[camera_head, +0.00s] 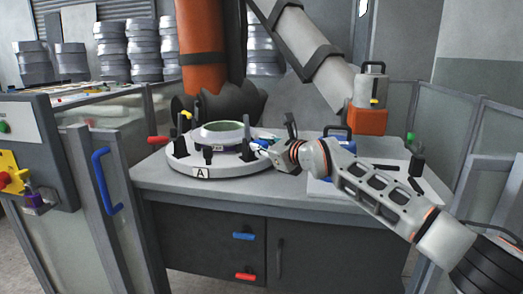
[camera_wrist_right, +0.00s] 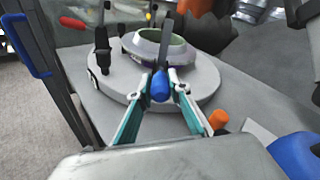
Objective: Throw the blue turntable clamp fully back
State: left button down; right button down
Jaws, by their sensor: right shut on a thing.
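The round grey turntable (camera_head: 235,167), marked A, sits on the workbench with a pale ring-shaped mould (camera_head: 222,133) on it. The blue turntable clamp (camera_wrist_right: 160,86) shows in the wrist view as a blue grip on a dark lever at the turntable's near edge. My right gripper (camera_wrist_right: 160,82) is shut on this blue grip, one fingertip on each side. In the head view my right gripper (camera_head: 262,147) reaches the turntable's right side and mostly hides the blue clamp. My left gripper is not in view.
A red-handled clamp (camera_head: 158,140) and a yellow-tipped clamp (camera_head: 186,114) stand on the turntable's left and back. An orange knob (camera_wrist_right: 218,118) is close to my right finger. A blue-handled item (camera_head: 338,131) stands right of the turntable. A blue door handle (camera_head: 104,180) is at left.

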dwell(0.4)
jog(key=c, duration=1.9)
grip_release()
jog(key=v, duration=1.2)
